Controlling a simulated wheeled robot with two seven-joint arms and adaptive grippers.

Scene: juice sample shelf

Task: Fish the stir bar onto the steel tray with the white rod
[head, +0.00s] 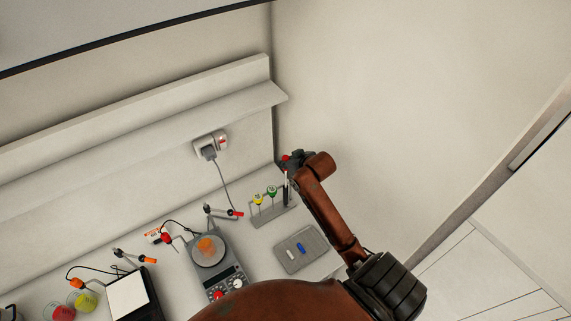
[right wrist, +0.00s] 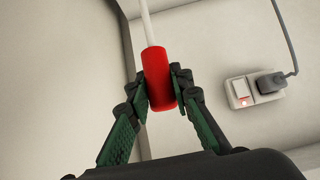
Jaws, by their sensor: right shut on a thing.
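My right gripper (head: 287,161) is shut on the red handle (right wrist: 158,80) of the white rod (right wrist: 146,22), beside the wall and above the back end of a small rack. The rod's shaft points away from the gripper in the right wrist view; its far end is out of that frame. The steel tray (head: 313,241) lies on the bench at the right. A small white bar (head: 290,254) and a small blue bar (head: 301,247) lie on it. A vessel of orange liquid (head: 207,246) stands on the stirrer plate; I cannot see a stir bar in it. My left gripper is not in view.
The grey rack (head: 268,215) holds a yellow-topped and a green-topped tool. A stirrer (head: 227,279) with knobs stands left of the tray. A wall socket (head: 209,144) with cable is behind. Clamp-like probes, a dark-framed pad (head: 128,295) and red and yellow vessels are at the left.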

